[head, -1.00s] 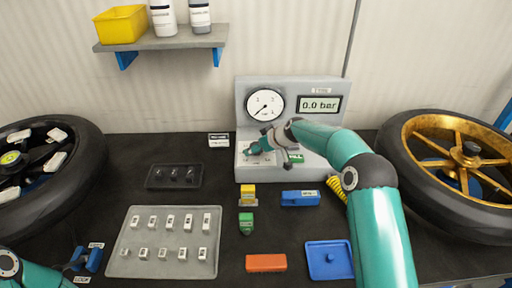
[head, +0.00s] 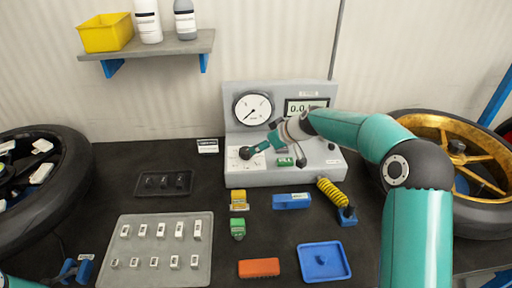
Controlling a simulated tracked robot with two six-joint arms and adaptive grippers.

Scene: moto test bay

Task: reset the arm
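My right arm reaches in from the right, its teal elbow at the front right and its wrist in front of the grey gauge box (head: 232,118). My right gripper (head: 272,153) is at the box's lower ledge, close to a dark round knob-like part (head: 245,153) over a white plate and to a green button (head: 285,162). Whether it touches them, and how far its fingers are apart, is unclear. The arm partly covers the digital display (head: 296,108).
Wheels stand at left (head: 72,190) and right (head: 480,212). On the dark bench are a grey tray of small white pieces (head: 205,262), a black tray (head: 140,190), a blue tray (head: 343,272), an orange block (head: 259,268) and a yellow coil (head: 331,192). A shelf (head: 165,50) hangs above.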

